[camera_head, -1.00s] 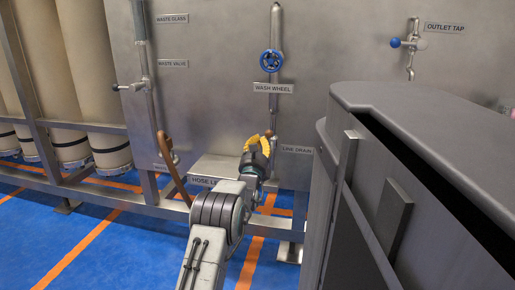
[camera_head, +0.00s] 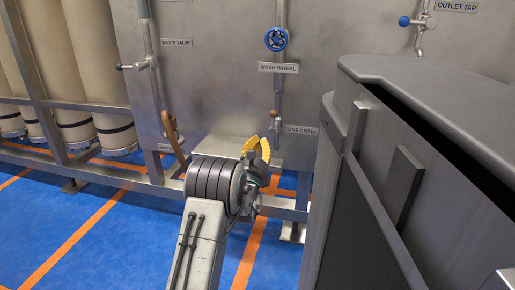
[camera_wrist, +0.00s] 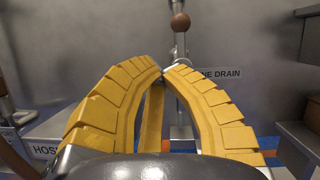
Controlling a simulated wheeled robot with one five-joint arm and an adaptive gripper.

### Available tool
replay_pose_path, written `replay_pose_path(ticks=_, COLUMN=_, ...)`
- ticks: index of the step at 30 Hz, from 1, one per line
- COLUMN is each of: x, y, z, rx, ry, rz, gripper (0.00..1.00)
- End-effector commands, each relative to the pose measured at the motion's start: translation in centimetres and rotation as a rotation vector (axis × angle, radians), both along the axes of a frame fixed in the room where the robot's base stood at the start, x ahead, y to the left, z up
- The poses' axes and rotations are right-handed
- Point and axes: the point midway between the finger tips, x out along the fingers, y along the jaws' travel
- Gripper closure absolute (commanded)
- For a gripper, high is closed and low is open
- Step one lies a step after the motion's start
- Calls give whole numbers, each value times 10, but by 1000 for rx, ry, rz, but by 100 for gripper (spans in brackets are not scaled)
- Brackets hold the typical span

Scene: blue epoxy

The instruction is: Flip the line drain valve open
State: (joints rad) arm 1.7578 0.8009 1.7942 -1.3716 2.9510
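The line drain valve (camera_head: 275,115) is on the thin pipe below the wash wheel, with a brown ball at its top, beside the LINE DRAIN label (camera_head: 302,130). In the wrist view the brown ball (camera_wrist: 180,22) stands above a silver fitting, beyond my fingertips. My gripper (camera_head: 260,140) has yellow ribbed fingers and is in front of and below the valve. In the wrist view its fingertips (camera_wrist: 162,72) come together with nothing seen held. They partly cover the lower fitting, and I cannot tell whether they touch it.
The blue wash wheel (camera_head: 276,38) is above. The waste valve (camera_head: 137,66) and a brown hose (camera_head: 171,130) are to the left. A grey cabinet (camera_head: 400,190) stands close on the right. A steel frame rail (camera_head: 285,205) runs low along the panel.

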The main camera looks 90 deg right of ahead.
Motion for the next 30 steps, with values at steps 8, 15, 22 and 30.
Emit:
replay_pose_path(ticks=8, x=3, y=15, z=-6, rx=1, ry=0, rz=1, gripper=100)
replay_pose_path(ticks=15, x=4, y=18, z=-7, rx=1, ry=0, rz=1, gripper=100)
replay_pose_path(ticks=22, x=4, y=17, z=-7, rx=1, ry=0, rz=1, gripper=100)
replay_pose_path(ticks=30, x=4, y=17, z=-7, rx=1, ry=0, rz=1, gripper=100)
